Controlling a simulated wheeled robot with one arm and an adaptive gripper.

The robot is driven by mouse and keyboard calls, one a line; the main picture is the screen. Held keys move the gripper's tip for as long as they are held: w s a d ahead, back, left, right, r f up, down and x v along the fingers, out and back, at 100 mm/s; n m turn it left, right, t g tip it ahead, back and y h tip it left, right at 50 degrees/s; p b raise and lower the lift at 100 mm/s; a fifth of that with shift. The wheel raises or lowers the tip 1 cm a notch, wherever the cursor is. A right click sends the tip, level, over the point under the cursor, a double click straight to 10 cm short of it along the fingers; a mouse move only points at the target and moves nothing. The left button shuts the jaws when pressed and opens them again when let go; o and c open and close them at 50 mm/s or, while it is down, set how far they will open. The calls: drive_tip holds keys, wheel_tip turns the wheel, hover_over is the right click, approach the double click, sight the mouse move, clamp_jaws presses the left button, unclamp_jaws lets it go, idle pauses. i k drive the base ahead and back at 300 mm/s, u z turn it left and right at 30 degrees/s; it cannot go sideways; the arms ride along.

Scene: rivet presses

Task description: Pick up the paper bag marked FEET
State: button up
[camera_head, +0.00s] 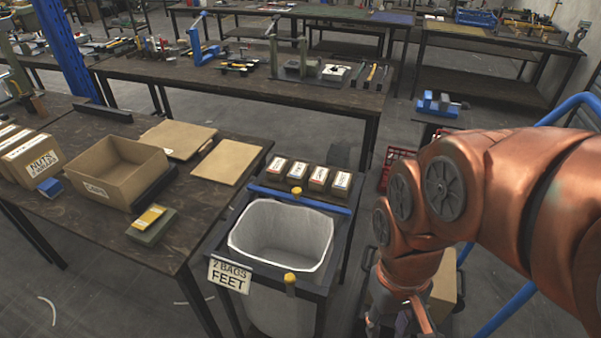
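A sign reading "2 BAGS FEET" (230,274) hangs on the front left corner of a dark stand (312,287). The stand holds a white-lined bin (285,232), which looks empty from here. Several small brown packets with white labels (298,170) stand in a row behind the bin; their print is too small to read. I cannot make out which one, if any, is the FEET paper bag. My gripper (399,325) points down at the lower edge, right of the stand. Its fingertips are cut off, so its opening is unclear.
A table on the left (150,243) carries an open cardboard box (112,172), a box marked NUTS (40,165) and flat brown sheets (228,162). A brown carton (443,290) sits partly behind my gripper. A red crate (400,160) is behind my arm. Blue rails (500,312) stand at right.

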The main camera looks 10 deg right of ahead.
sight(297, 175)
drive_tip(key=u, duration=0.5)
drive_tip(key=k, duration=0.65)
drive_tip(key=u, duration=0.8)
drive_tip(key=i, duration=1.25)
drive_tip(key=z, duration=0.45)
